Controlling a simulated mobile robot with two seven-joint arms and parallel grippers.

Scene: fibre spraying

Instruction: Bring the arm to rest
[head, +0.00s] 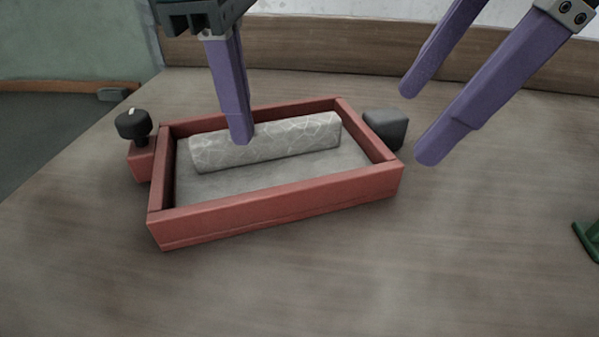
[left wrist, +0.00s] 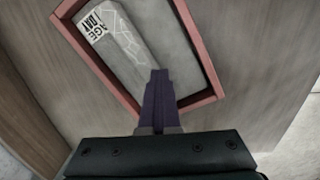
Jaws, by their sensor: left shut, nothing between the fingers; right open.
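My left gripper (head: 241,136) is shut and empty. Its purple fingers point down over the red tray (head: 280,205), in front of the grey patterned block in it. In the left wrist view the shut fingers (left wrist: 159,76) reach over the tray's edge. I cannot tell whether the fingertips touch the block. The block (head: 290,136) lies lengthwise along the back part of the tray; a printed label (left wrist: 99,25) shows on it in the left wrist view. My right gripper (head: 416,125) is open and empty, right of the tray, above the table.
A dark grey cube (head: 386,128) sits at the tray's right back corner. A black knob (head: 133,124) on a red base stands at its left. A green object (head: 588,239) is at the right edge. The table's front (head: 330,290) is clear.

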